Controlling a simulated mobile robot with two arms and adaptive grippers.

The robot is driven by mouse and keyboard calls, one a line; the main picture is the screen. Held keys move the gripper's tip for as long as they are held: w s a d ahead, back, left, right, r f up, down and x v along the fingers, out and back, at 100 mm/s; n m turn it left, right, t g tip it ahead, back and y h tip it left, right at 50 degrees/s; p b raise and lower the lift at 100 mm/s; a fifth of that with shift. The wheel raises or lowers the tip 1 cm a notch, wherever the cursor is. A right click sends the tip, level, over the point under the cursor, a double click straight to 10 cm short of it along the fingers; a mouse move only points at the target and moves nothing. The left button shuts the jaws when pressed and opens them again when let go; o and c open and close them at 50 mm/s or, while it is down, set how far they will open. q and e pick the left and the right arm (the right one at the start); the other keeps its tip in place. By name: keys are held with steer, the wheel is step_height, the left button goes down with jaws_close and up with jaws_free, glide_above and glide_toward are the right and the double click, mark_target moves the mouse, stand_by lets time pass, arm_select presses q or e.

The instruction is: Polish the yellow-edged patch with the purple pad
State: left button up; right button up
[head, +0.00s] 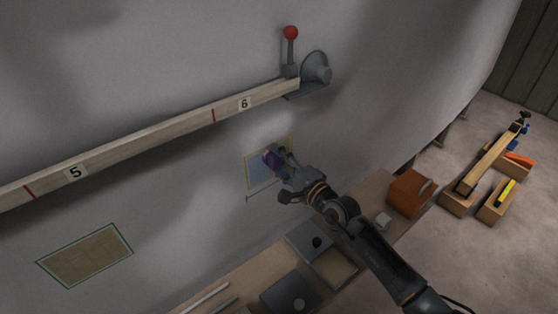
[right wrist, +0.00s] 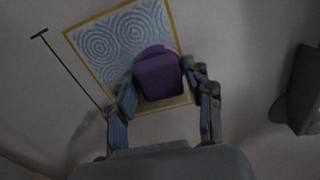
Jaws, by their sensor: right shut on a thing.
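The yellow-edged patch (head: 256,176) is on the grey hull wall, below the beam. In the right wrist view the yellow-edged patch (right wrist: 112,48) is mostly blue-grey with ring-shaped swirls, with a plain tan strip along its lower edge. The purple pad (head: 270,158) is held in my right gripper (head: 281,163) over the patch. In the right wrist view the purple pad (right wrist: 158,74) sits between the fingers of the right gripper (right wrist: 160,86) and hides the patch's lower right part. I cannot tell whether the pad touches the surface. My left gripper is not in view.
A numbered beam (head: 150,133) runs along the wall to a red-knobbed lever (head: 290,50). A green-edged patch (head: 86,254) is at lower left. A bench below holds trays (head: 333,268) and an orange-brown box (head: 408,194). Wooden blocks (head: 488,160) stand on the floor at right.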

steer(key=shift+s+f+b, duration=0.1)
steer(key=shift+f+b, duration=4)
steer(key=shift+f, duration=0.8)
steer(key=o, duration=0.3)
steer(key=shift+r, duration=0.1)
steer(key=c, duration=0.3)
steer(key=shift+d, duration=0.1)
steer(key=shift+s+d+p, duration=0.3)
steer(key=shift+s+p, duration=0.05)
steer(key=shift+s, duration=0.15)
steer(key=shift+w, duration=0.1)
